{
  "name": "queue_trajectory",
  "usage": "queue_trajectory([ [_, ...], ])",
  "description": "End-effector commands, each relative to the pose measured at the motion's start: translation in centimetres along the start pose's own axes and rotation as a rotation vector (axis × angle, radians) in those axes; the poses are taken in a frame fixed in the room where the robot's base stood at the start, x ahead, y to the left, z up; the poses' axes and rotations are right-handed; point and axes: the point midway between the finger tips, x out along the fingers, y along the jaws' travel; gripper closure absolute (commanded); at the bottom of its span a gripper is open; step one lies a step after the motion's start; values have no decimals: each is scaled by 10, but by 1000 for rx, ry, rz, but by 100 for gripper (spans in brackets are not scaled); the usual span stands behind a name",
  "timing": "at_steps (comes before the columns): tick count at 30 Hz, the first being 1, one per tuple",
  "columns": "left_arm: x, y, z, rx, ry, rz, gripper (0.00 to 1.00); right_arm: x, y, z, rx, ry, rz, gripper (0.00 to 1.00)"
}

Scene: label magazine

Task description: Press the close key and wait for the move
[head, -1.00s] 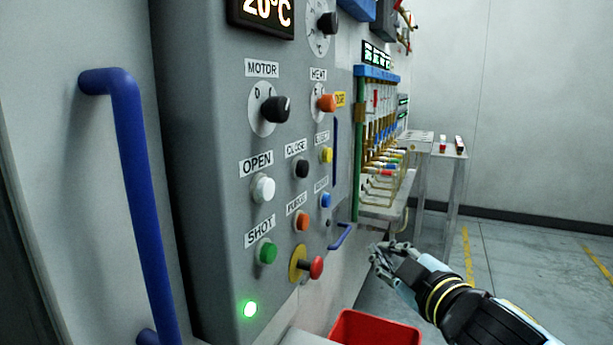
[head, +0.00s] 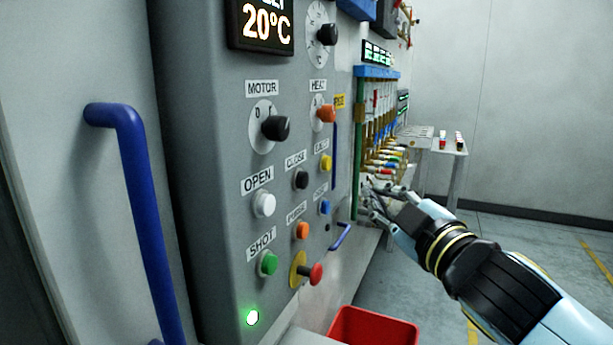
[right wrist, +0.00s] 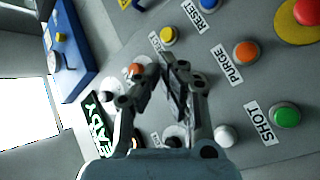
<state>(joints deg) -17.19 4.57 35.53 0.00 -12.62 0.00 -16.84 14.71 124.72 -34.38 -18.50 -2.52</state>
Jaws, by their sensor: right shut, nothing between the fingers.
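The close key (head: 300,179) is a black round button under the CLOSE label on the grey control panel (head: 220,150) in the head view. It stands right of the white open key (head: 264,204). My right gripper (head: 371,192) is shut and empty, to the right of the keys and apart from the panel's labels in the picture. In the right wrist view its fingers (right wrist: 166,68) point at the panel, and the close key is mostly hidden behind them. The white open key shows beside the fingers (right wrist: 225,135). My left gripper is not in view.
Around the close key are a yellow key (head: 325,163), a blue key (head: 324,207), an orange purge key (head: 302,230), a green shot key (head: 267,263) and a red mushroom button (head: 315,273). A green lamp (head: 252,317) glows. A red bin (head: 372,328) stands below.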

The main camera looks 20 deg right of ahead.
Motion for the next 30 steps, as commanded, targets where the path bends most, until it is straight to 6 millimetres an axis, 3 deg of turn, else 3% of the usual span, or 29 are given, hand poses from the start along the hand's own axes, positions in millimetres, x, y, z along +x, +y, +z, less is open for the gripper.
queue_trajectory([
  [3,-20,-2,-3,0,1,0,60,11,-3,-13,9,-2,1,100],
  [11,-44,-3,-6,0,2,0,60,37,-23,-30,6,0,-1,100],
  [18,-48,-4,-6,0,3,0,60,52,-37,-39,3,0,0,100],
  [30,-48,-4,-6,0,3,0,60,56,-40,-42,2,1,0,100],
])
